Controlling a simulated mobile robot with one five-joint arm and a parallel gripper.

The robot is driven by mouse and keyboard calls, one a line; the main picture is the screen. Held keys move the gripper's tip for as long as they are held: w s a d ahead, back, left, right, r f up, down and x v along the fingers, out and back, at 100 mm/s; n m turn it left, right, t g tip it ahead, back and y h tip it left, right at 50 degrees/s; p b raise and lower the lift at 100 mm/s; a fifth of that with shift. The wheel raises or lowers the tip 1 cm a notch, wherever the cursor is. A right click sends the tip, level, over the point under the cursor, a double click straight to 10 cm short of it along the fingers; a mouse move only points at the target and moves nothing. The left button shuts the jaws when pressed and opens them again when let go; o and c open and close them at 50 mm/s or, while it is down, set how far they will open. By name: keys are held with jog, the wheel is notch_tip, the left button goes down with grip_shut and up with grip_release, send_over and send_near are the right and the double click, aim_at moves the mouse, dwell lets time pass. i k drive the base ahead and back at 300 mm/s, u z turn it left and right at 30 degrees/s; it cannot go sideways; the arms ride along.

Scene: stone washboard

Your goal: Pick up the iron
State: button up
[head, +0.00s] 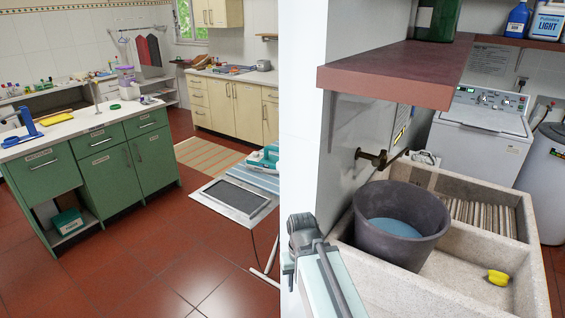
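The iron (264,157) is teal and white and small in the head view. It rests near the far right end of the ironing board (258,182), which has a blue striped cover. Part of the iron and board is cut off by the white wall edge on the right. Part of my own arm, pale with grey joints, shows at the bottom centre, well to the front of the iron. I cannot make out any gripper fingers.
A framed dark panel (232,198) lies at the board's near end. A green cabinet island (123,150) stands at left. A stone sink (447,290) with a dark bucket (400,245) fills the right. Red tiled floor (165,255) is open between island and board.

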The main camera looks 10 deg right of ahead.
aim_at(266, 164)
jog(key=u, duration=0.25)
jog(key=i, duration=0.55)
jog(key=u, duration=1.05)
jog(key=i, duration=3.45)
jog(key=z, duration=1.05)
jog(key=k, duration=0.7)
jog(key=z, duration=0.15)
jog(key=i, duration=0.75)
jog(key=u, duration=0.2)
jog(key=k, duration=0.75)
jog(key=z, duration=0.05)
